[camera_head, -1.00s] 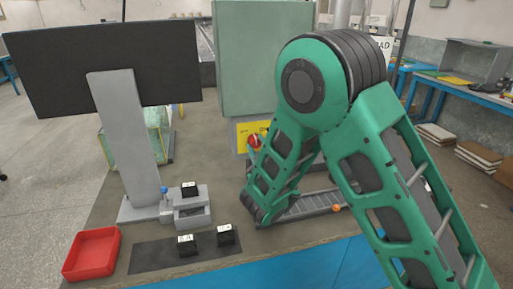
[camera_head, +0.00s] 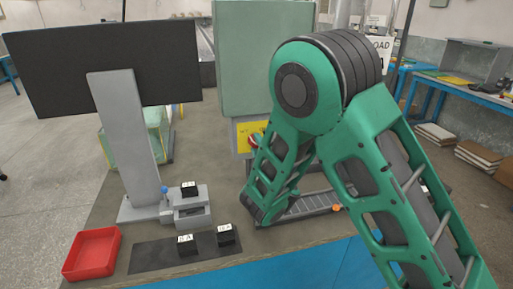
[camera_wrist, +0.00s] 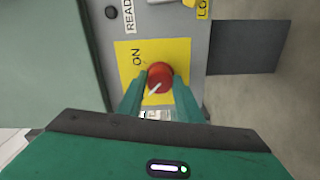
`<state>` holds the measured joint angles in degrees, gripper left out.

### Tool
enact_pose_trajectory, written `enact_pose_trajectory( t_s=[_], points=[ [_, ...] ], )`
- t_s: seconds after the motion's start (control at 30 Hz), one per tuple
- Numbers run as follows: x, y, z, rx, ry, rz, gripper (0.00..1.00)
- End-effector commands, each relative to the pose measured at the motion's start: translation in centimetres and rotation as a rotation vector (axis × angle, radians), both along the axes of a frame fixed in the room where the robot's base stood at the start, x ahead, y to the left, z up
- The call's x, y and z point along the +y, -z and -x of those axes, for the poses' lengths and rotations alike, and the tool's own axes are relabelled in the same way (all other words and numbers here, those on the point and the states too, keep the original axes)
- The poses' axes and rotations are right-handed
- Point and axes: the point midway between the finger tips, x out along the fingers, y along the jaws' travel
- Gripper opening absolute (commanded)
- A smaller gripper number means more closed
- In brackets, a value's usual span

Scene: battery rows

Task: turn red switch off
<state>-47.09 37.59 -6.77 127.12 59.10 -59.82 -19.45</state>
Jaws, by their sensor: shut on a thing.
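The red switch (camera_wrist: 160,76) is a round red knob with a white pointer line, on a yellow plate (camera_wrist: 126,60) marked ON. In the wrist view the pointer lies at a slant, towards the lower left. My gripper (camera_wrist: 159,90) has its two green fingers shut on the knob, one on each side. In the head view the red switch (camera_head: 254,141) shows only in part on the yellow plate of the grey-green cabinet (camera_head: 265,60). My green arm hides the rest of it and my gripper there.
A black monitor (camera_head: 105,65) stands at the left. A red tray (camera_head: 92,254), a grey fixture (camera_head: 192,208) and a dark mat (camera_head: 150,257) with black blocks sit on the bench. A grey track (camera_head: 310,204) lies below my arm.

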Motion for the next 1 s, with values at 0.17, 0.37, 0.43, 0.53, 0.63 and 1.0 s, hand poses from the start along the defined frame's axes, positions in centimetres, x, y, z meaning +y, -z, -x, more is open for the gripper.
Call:
enact_pose_trajectory(
  t_s=[0.17, 0.37, 0.43, 0.53, 0.63, 1.0],
  points=[
    [-0.3, 0.25, 0.01, 0.001, 0.005, 0.019, 0.1],
    [-0.31, 0.26, 0.0, 0.001, 0.006, 0.02, 0.1],
    [-0.31, 0.26, 0.0, 0.001, 0.006, 0.02, 0.1],
    [-0.3, 0.26, 0.01, 0.001, 0.006, 0.02, 0.42],
    [-0.23, 0.21, 0.01, 0.0, 0.004, 0.019, 0.51],
    [-0.2, 0.14, 0.54, -0.002, 0.001, 0.017, 0.51]
  ],
)
